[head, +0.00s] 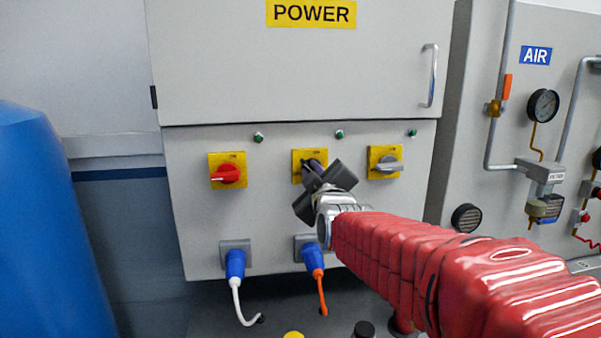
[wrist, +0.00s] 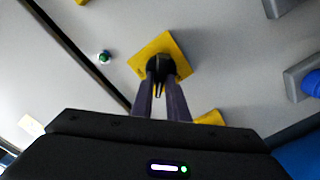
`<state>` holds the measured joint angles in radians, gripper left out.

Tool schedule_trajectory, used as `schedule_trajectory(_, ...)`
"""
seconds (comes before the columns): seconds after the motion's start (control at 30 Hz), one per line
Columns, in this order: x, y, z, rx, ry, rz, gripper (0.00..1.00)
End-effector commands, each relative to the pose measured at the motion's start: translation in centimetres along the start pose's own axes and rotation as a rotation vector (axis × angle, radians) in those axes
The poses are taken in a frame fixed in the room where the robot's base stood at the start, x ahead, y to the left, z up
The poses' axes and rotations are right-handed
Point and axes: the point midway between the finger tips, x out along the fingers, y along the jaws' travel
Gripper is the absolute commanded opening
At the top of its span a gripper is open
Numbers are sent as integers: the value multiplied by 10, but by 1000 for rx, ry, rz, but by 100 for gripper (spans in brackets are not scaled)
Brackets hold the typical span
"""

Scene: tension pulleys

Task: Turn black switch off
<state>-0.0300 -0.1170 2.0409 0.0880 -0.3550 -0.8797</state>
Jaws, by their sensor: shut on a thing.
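The black switch (wrist: 158,66) sits on a yellow plate (wrist: 148,57), the middle of three on the power cabinet's lower panel. In the head view its plate (head: 298,155) shows behind my gripper (head: 314,174), which hides most of the switch. In the wrist view the two fingers of my gripper (wrist: 160,92) reach the switch from both sides and are shut on it. The exact angle of the switch handle is hard to tell.
A red switch (head: 226,174) is to the left and a grey switch (head: 387,165) to the right. Small green lamps (head: 258,137) sit above. Below are blue plugs (head: 235,264) with white and orange cables. A blue cylinder (head: 45,230) stands at left; an air panel (head: 536,55) at right.

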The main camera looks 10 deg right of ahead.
Motion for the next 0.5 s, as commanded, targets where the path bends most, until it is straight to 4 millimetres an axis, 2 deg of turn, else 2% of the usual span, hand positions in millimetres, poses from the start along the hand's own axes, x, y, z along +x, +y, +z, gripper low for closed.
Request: schedule_trajectory(0.5, 0, -8, 1, -485, 2, -4, 0)
